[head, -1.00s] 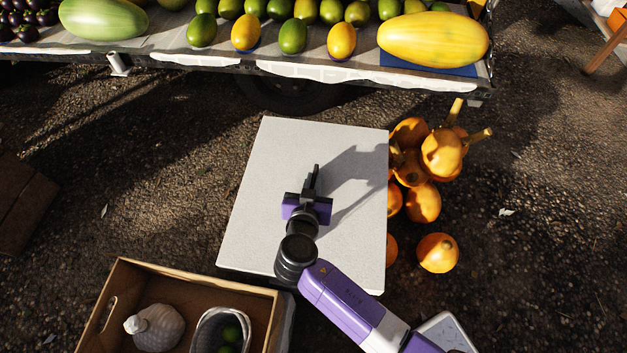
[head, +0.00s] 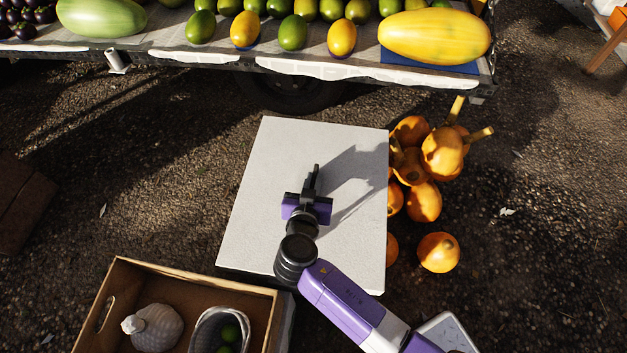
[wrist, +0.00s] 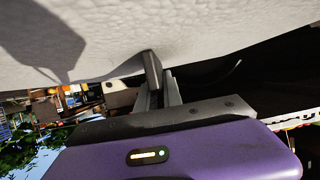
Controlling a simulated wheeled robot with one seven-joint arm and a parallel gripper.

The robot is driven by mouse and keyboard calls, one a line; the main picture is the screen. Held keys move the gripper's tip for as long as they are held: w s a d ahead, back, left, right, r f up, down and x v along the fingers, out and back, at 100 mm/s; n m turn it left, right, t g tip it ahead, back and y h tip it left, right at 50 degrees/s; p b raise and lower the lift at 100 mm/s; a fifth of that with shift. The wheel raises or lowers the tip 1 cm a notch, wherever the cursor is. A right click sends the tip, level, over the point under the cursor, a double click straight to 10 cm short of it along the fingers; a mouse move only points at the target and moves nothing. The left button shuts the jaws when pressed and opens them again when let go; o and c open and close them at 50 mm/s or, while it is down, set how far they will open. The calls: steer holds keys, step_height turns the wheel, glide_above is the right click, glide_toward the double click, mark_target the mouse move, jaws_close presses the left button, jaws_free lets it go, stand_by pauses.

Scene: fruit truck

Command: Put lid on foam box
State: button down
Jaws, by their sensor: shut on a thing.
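The lid (head: 262,190) is a broad, flat, white foam slab in the middle of the head view, in front of the fruit truck. My gripper (head: 314,174) is over its middle, shut on it, and casts a shadow across its top. In the wrist view the lid's pale, grainy surface (wrist: 215,28) fills the top, and my gripper's fingers (wrist: 158,80) meet it. The exact grip point is hard to make out. I cannot make out the foam box; the lid and my arm cover much of the middle.
Several orange gourds (head: 423,200) lie close along the lid's right side. The truck's fruit shelf (head: 225,57) is at the back. Open ground lies left.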

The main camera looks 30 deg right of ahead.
stand_by(0.3)
steer(key=c, duration=1.4)
jaws_free()
steer(key=p+v, duration=0.1)
steer(key=v, duration=0.6)
steer(key=shift+s+a, duration=0.2)
steer(key=shift+s, duration=0.1)
